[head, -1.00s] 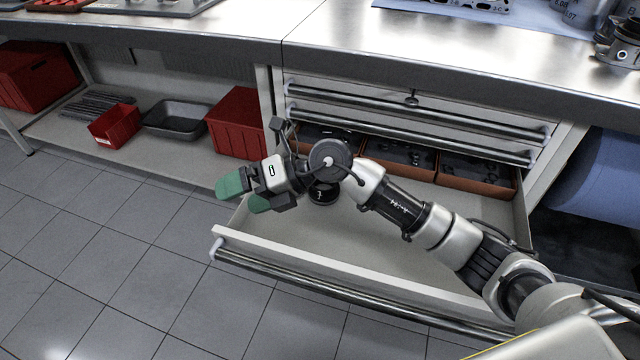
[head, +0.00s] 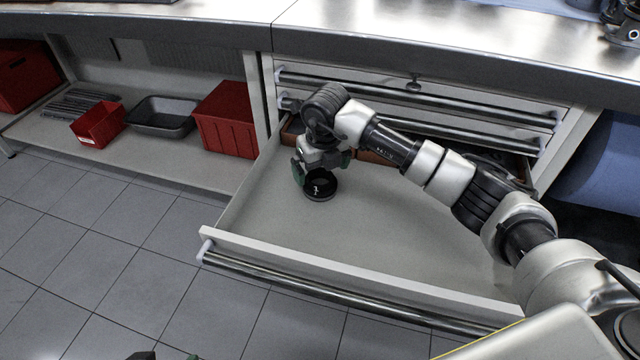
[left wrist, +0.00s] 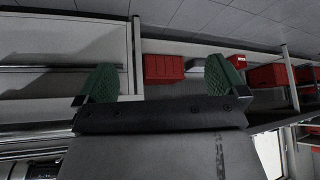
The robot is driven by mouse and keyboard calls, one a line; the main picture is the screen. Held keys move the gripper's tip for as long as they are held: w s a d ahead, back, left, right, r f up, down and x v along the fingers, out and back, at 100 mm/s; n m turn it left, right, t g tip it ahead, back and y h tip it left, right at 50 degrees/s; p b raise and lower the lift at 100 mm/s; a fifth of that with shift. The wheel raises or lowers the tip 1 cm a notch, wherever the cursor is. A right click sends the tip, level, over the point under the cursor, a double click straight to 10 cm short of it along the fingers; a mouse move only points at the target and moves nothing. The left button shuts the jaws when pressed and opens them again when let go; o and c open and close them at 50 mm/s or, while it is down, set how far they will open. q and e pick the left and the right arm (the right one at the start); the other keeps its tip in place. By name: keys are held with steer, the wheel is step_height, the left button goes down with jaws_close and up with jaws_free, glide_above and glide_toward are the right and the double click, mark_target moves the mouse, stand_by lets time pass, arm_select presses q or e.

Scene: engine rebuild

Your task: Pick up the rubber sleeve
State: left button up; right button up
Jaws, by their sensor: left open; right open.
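The rubber sleeve (head: 320,192), a short black ring, stands in the open drawer near its left wall in the head view. My right gripper (head: 322,168) points down over the drawer, open, with its green fingertips close to the sleeve's far upper side. I cannot tell whether the fingers straddle or touch the sleeve. My left gripper (left wrist: 163,80) shows in the left wrist view with its green fingers wide apart and nothing between them.
The pulled-out drawer (head: 400,235) is otherwise bare in front. Orange-brown bins (head: 375,158) at its back are partly hidden by my right arm. On the low shelf at left are a red bin (head: 226,120), a grey tray (head: 163,117) and a small red bin (head: 98,125).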

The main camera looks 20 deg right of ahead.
steer(key=f, duration=0.3)
steer(key=f+b, duration=0.1)
steer(key=shift+w+f, duration=0.15)
steer(key=shift+w, duration=0.2)
steer(key=shift+f, duration=0.2)
arm_select(q)
steer(key=w+t, duration=0.1)
steer(key=w+d+r+t, duration=0.1)
steer(key=w, duration=0.1)
steer(key=w+r+t+h, duration=0.1)
steer(key=shift+w+d+r+t, duration=0.25)
steer(key=shift+d+t, duration=0.05)
steer(key=shift+d, duration=0.05)
arm_select(e)
steer(key=c, duration=0.8)
steer(key=shift+r, duration=0.1)
